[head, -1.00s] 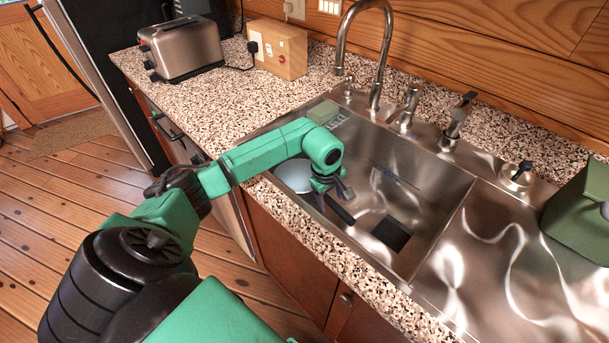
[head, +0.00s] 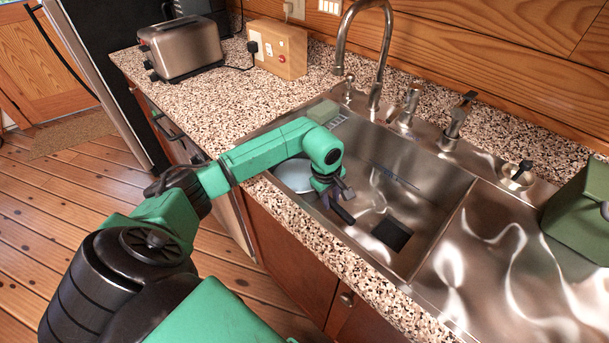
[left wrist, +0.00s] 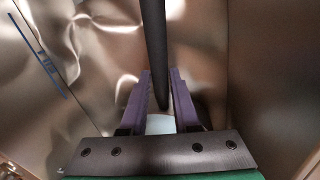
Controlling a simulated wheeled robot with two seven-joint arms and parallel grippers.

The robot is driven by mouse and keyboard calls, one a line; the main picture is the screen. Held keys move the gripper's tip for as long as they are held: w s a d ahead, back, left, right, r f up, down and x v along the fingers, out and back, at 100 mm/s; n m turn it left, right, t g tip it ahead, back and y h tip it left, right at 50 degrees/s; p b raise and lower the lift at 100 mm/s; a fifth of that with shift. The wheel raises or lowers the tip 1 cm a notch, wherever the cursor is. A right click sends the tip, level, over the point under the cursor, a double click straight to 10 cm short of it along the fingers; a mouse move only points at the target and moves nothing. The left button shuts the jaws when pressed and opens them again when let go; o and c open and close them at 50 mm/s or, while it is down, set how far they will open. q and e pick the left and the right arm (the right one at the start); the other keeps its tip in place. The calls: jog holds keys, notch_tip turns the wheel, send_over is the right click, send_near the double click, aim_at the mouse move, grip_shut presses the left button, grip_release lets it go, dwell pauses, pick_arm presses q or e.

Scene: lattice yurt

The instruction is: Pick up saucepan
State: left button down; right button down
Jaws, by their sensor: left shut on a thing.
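The saucepan (head: 292,177) lies in the left end of the steel sink, pale body partly hidden behind my left arm. Its dark handle (head: 342,214) points right and toward the front. My left gripper (head: 337,196) is down in the sink, shut on the handle. In the left wrist view the handle (left wrist: 154,45) runs up between the purple fingers of the gripper (left wrist: 159,88). A pale bit of the pan body (left wrist: 160,124) shows between the finger bases. My right gripper is out of view.
The sink (head: 440,185) has a dark square (head: 391,234) on its floor and a tall faucet (head: 388,45) behind. A green sponge (head: 323,111) sits at its back left corner. A toaster (head: 181,48) and wooden socket box (head: 277,50) stand left; a green container (head: 580,218) stands right.

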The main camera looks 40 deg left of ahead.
pick_arm(q)
jog(key=shift+w+r, duration=0.1)
dwell(0.8)
jog(key=shift+a+r, duration=0.1)
jog(key=shift+r, duration=0.45)
notch_tip(320, 180, up, 19)
jog(key=b, duration=0.2)
jog(key=shift+b, duration=0.3)
